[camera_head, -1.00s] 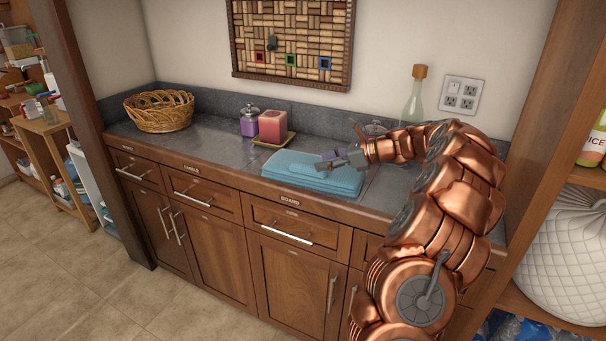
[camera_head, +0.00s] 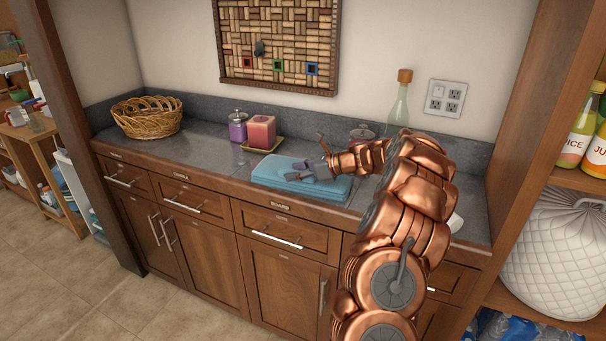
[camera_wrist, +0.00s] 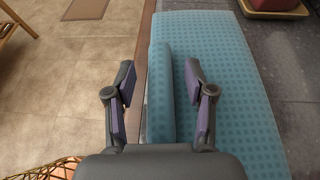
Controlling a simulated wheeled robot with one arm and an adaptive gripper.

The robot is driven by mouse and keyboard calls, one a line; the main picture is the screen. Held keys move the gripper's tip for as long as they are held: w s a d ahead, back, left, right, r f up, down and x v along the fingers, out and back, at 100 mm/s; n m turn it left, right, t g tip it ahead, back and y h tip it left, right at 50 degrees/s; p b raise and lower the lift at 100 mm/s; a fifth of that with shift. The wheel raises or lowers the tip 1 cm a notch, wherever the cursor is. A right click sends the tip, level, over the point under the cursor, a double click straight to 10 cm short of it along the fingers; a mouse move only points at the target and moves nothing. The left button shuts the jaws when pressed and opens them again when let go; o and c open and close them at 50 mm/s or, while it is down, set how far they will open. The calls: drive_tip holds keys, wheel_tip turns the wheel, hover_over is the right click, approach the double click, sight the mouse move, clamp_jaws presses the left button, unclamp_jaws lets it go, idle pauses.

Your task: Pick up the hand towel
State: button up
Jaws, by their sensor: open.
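The hand towel is a folded, light blue, patterned cloth (camera_head: 330,188) lying flat on the grey countertop near its front edge. It also fills the middle of the wrist view (camera_wrist: 225,60), with its rounded fold (camera_wrist: 161,95) running lengthwise along the counter edge. My gripper (camera_head: 309,162) is open and empty just over the towel. In the wrist view my gripper (camera_wrist: 160,75) has its two fingers spread apart, with the towel's rounded fold between them. The left finger is over the counter edge and floor, the right one over the towel. I cannot tell whether they touch it.
Behind the towel are a red candle (camera_head: 261,131) on a small tray, a purple jar (camera_head: 238,128) and a clear bottle (camera_head: 400,102). A wicker basket (camera_head: 147,118) stands at the left. Drawers with handles (camera_head: 276,238) are below. Counter between basket and towel is mostly clear.

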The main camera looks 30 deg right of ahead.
clamp_jaws()
idle(0.4)
drive_tip(key=shift+r, duration=0.1)
